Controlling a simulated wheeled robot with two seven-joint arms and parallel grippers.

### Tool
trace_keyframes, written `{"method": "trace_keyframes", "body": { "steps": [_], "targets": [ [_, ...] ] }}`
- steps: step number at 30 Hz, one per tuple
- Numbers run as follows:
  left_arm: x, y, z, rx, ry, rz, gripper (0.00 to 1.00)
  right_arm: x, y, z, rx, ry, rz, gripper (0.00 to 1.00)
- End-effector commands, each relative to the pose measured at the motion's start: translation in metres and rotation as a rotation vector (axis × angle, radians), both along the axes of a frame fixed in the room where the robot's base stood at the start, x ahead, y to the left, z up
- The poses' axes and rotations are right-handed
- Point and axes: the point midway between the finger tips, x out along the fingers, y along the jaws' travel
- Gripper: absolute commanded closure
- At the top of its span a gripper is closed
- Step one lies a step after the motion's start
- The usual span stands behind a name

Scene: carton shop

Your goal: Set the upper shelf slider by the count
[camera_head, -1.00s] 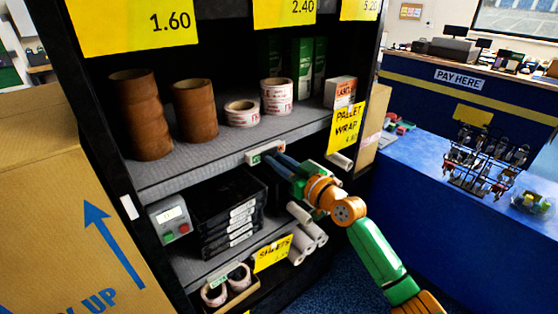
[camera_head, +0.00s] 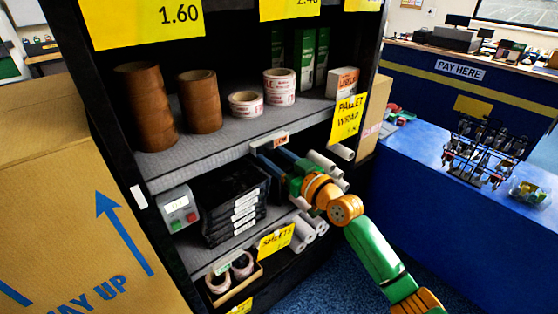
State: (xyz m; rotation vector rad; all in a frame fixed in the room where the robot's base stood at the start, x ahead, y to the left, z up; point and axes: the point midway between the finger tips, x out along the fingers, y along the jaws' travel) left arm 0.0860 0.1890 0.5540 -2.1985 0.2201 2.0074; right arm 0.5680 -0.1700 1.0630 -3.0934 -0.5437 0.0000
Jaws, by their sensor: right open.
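The slider (camera_head: 270,143) is a small pale strip with a red mark, fixed on the front edge of the upper shelf (camera_head: 185,155). Its lettering is too small to read. My right gripper (camera_head: 273,157) is open, its two blue fingers spread just below and in front of the slider. I cannot tell whether they touch it. On the upper shelf stand two brown tape stacks (camera_head: 147,105) (camera_head: 200,101), a short printed roll (camera_head: 245,104), a taller printed roll stack (camera_head: 279,87) and a small white and orange box (camera_head: 343,83). My left gripper is not in view.
A grey counter device (camera_head: 178,209) with red and green buttons stands below the shelf, beside black packs (camera_head: 236,203). White rolls (camera_head: 306,231) lie near my right arm. A large carton (camera_head: 75,215) is at left; a blue counter (camera_head: 460,215) is at right.

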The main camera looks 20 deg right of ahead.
Motion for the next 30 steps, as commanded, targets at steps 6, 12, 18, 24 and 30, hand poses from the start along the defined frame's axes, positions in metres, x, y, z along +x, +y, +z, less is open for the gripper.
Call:
{"method": "trace_keyframes", "body": {
  "steps": [6,12,18,24,30],
  "targets": [
    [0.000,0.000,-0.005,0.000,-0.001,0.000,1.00,-0.038,-0.012,-0.003,-0.004,0.003,0.002,0.43],
    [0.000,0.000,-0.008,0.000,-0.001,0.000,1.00,-0.058,-0.019,-0.001,-0.004,0.001,0.002,0.43],
    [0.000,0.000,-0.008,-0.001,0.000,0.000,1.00,-0.059,-0.019,0.000,-0.002,0.002,0.002,0.43],
    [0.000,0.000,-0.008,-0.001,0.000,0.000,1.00,-0.058,-0.019,-0.001,-0.001,0.003,0.001,0.43],
    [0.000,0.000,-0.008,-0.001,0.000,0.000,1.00,-0.054,-0.047,-0.110,-0.009,0.225,-0.126,0.43]
  ]
}}
